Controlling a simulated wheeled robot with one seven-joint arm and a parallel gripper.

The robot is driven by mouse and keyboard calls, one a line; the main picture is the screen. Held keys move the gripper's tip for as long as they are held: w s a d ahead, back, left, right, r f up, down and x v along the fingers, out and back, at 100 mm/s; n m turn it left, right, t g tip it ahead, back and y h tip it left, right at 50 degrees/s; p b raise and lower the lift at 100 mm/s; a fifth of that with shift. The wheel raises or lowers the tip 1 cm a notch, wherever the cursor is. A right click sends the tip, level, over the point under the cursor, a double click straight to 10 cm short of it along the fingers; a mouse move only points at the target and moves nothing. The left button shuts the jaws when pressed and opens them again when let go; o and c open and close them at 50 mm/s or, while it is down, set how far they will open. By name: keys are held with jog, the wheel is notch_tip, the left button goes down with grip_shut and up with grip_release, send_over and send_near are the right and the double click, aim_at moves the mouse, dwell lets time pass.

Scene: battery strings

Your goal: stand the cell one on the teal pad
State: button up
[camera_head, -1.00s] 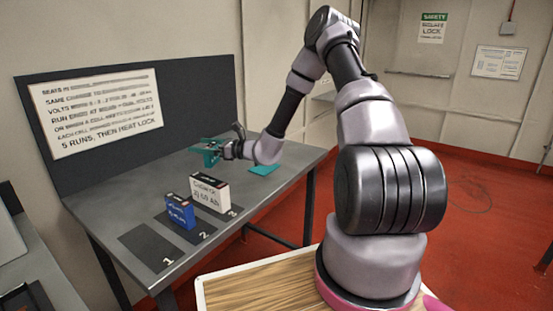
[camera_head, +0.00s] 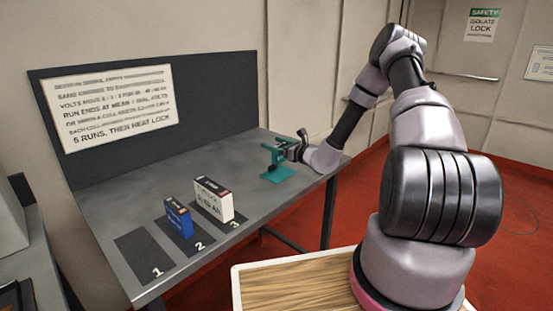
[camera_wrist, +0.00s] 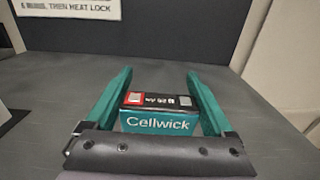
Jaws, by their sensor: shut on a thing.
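The gripper is shut on this cell, which looks upright. In the head view the cell cannot be told apart from the teal fingers. Whether its base touches the pad cannot be told.
Mat 1 (camera_head: 143,255) is empty. A blue cell (camera_head: 179,218) stands on mat 2 and a white cell (camera_head: 213,200) on mat 3. A dark panel with a printed sign (camera_head: 110,108) rises behind the bench. The bench between the white cell and the pad is clear.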

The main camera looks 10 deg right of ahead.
jog(key=shift+f, duration=2.5)
jog(key=shift+f, duration=0.1)
